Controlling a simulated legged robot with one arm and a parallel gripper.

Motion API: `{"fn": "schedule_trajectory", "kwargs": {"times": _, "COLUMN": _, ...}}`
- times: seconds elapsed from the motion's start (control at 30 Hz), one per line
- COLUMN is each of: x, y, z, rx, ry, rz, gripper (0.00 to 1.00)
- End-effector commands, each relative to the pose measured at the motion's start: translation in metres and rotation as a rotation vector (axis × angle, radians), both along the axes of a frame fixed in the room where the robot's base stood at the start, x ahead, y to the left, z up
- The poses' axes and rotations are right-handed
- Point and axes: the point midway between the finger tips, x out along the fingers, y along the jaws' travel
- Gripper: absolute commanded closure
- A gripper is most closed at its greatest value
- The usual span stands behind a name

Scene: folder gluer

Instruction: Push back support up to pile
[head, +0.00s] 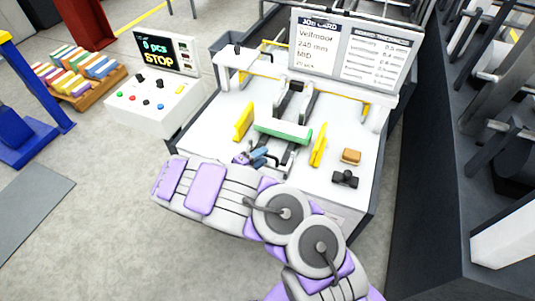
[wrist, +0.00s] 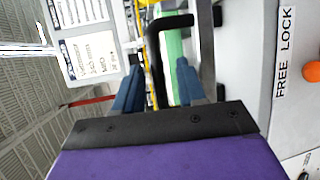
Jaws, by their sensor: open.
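A long green bar (head: 283,132) lies across the machine's white table between two yellow guides. Which part is the back support is not labelled, and I cannot make out a separate pile. My gripper (head: 257,158) is low over the table on the near side of the green bar. In the wrist view, the two blue fingers of my gripper (wrist: 158,88) are apart. A black bent handle (wrist: 168,22) runs between them, with the green bar (wrist: 175,65) behind it. I cannot tell whether the fingers touch the handle.
Yellow guides (head: 243,121) (head: 319,145) stand on both sides. A tan block (head: 351,156) and a black clamp (head: 345,178) sit at the right. A control box (head: 152,105) reading STOP is at the left. The wrist view shows a FREE LOCK label (wrist: 285,52) and an orange knob (wrist: 312,71).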

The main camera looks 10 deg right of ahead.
Motion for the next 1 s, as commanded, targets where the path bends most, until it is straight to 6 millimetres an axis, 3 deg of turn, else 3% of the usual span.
{"fn": "schedule_trajectory", "kwargs": {"times": 0.2, "x": 0.014, "y": -0.024, "z": -0.006, "rx": -0.002, "ry": 0.0, "rz": -0.001, "gripper": 0.6}}
{"fn": "schedule_trajectory", "kwargs": {"times": 0.63, "x": 0.019, "y": -0.031, "z": -0.006, "rx": -0.003, "ry": 0.001, "rz": 0.002, "gripper": 0.6}}
{"fn": "schedule_trajectory", "kwargs": {"times": 1.0, "x": 0.019, "y": -0.031, "z": -0.007, "rx": -0.002, "ry": 0.001, "rz": 0.0, "gripper": 0.94}}
